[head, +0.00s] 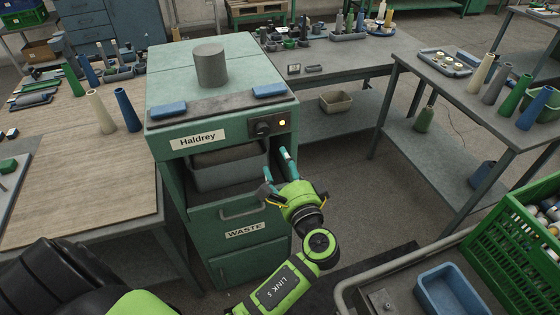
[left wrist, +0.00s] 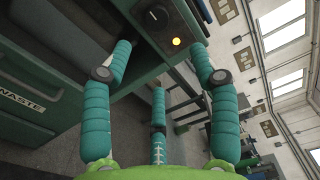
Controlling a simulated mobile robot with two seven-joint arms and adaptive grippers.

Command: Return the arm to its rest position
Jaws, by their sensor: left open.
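My left gripper (head: 277,165) is in front of the right side of the green Haldrey machine (head: 168,125), below its knob and lit yellow lamp. Its teal fingers are spread open. In the left wrist view the left gripper (left wrist: 160,55) shows several padded fingers apart, with nothing between them. The black knob (left wrist: 158,18) and the yellow lamp (left wrist: 176,41) show beyond the fingertips. I cannot tell whether a finger touches the machine. My right gripper is in neither view.
The machine has an open bay with a grey bin (head: 228,170) and a WASTE drawer (head: 243,230). A wooden-topped table (head: 90,160) stands left, a grey bench (head: 470,100) right. A green crate (head: 520,240) and blue tray (head: 450,290) are front right. Floor between machine and bench is clear.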

